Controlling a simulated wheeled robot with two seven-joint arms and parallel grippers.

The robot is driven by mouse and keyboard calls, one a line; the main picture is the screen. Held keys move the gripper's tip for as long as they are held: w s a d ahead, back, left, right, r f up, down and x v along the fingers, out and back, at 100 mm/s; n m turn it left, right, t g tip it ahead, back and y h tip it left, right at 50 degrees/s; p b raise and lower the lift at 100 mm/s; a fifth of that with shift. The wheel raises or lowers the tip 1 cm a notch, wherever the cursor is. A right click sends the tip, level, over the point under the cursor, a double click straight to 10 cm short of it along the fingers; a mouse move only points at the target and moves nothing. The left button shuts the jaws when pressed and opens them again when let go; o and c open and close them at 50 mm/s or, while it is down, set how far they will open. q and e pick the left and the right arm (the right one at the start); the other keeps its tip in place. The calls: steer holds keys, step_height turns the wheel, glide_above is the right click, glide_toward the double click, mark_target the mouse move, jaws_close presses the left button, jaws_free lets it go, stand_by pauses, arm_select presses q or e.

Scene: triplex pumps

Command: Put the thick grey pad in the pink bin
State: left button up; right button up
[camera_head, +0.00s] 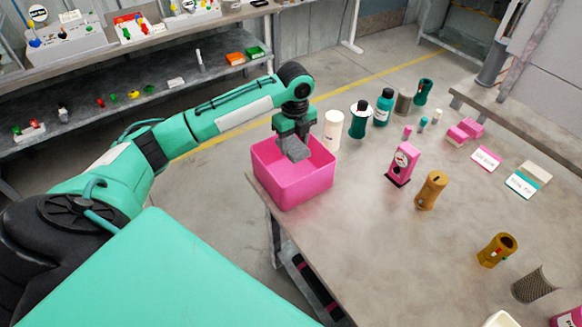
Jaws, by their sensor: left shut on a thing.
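The pink bin (297,194) stands at the near left corner of the grey table. My left gripper (293,141) points down over the bin's opening, around the height of its rim. It is shut on the thick grey pad (295,151), which hangs at the bin's mouth. The pad's lower edge shows against the bin's pink inside; I cannot tell how far it is below the rim. My right gripper is not in view.
A white cylinder (333,130) stands just right of the bin. A pink gauge block (403,164), a brown cylinder (431,190) and several bottles stand farther right on the table (375,245). Shelves (150,100) with small parts stand at the back left.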

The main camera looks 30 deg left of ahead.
arm_select(q)
glide_above(294, 180)
step_height(294, 180, down, 8)
steer(key=shift+r+p, duration=0.2)
steer(key=shift+p, duration=0.2)
steer(key=shift+f, duration=0.55)
step_height(294, 180, down, 4)
steer(key=shift+p, duration=0.35)
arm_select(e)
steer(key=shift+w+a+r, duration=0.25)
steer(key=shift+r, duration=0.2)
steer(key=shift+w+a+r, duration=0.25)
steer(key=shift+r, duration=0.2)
arm_select(q)
steer(key=shift+f, duration=0.15)
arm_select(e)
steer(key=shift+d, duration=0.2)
arm_select(q)
steer(key=o, duration=0.9)
steer(key=shift+o, duration=0.2)
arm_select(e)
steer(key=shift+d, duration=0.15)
